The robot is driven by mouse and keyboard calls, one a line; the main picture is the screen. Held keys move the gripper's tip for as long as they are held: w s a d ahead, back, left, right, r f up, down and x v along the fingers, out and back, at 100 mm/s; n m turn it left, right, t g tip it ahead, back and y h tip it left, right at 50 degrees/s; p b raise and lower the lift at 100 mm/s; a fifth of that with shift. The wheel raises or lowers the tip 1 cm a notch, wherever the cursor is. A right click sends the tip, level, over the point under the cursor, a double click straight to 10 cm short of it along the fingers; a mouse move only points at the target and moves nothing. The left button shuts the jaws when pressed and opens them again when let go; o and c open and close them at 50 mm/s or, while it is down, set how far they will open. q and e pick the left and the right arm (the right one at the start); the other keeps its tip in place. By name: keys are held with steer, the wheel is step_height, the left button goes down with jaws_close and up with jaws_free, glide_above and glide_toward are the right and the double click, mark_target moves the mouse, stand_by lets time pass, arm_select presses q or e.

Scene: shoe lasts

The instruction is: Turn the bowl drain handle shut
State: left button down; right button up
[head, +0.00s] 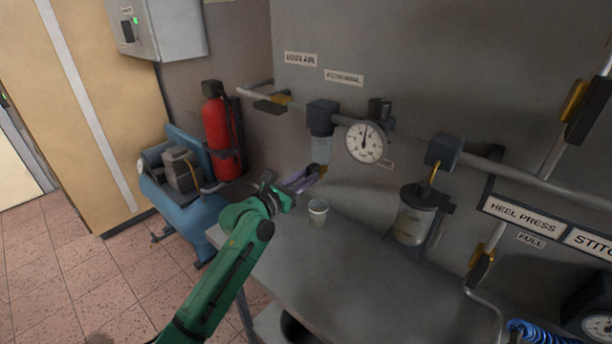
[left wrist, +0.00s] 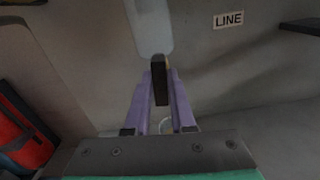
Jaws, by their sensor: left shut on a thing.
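The clear filter bowl (head: 321,149) hangs under a dark filter head (head: 322,115) on the wall pipe. In the left wrist view the pale bowl (left wrist: 150,28) is at the top. The drain handle (left wrist: 159,80) is a dark upright bar just below the bowl. My left gripper (head: 314,175) reaches in under the bowl. Its purple fingers (left wrist: 161,90) are shut on the drain handle, one on each side. In the head view the handle is mostly hidden by the fingers, with a little yellow showing. My right gripper is out of view.
A small cup (head: 317,214) stands on the grey bench (head: 345,262) below the bowl. A pressure gauge (head: 366,142) and a lubricator jar (head: 412,224) are to the right. A red extinguisher (head: 218,138) and blue compressor (head: 200,208) are left. The bench front is clear.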

arm_select(q)
steer(key=m, duration=1.6)
steer(key=shift+s+d+f+b, duration=0.15)
steer(key=shift+d+f+b, duration=0.1)
steer(key=shift+f+b, duration=0.15)
steer(key=shift+m, duration=0.4)
steer(key=c, duration=0.8)
jaws_free()
steer(key=shift+o, duration=0.2)
steer(key=shift+s+a, duration=0.1)
